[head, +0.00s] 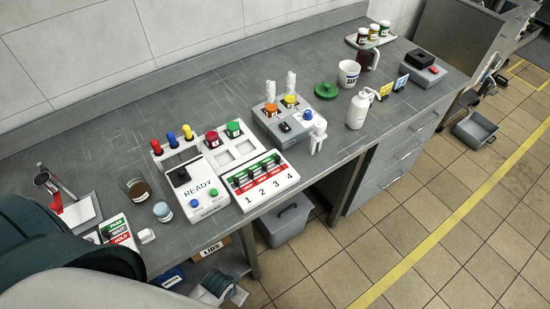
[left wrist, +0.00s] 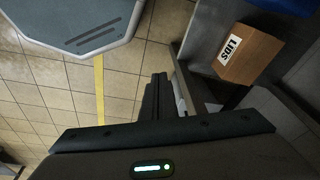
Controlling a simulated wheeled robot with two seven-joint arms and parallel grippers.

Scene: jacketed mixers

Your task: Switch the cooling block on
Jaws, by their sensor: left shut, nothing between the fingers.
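The grey block (head: 270,127), which I take for the cooling block, sits mid-bench near the front edge in the head view. It holds an orange-capped vial (head: 270,109) and a yellow-capped vial (head: 291,101). A small black switch (head: 285,127) is on its front, and a blue knob (head: 308,115) is at its right end. The switch's position is too small to tell. My left gripper (left wrist: 156,97) is shut and empty in the left wrist view, over the floor beside the bench, away from the block. My right gripper is not in view.
A white READY unit (head: 203,190) and a numbered 1-4 panel (head: 263,190) stand left of the block. A small white two-legged piece (head: 318,137) and a white bottle (head: 358,110) stand right. A LIDS box (left wrist: 248,55) is under the bench. My arm covers the lower left.

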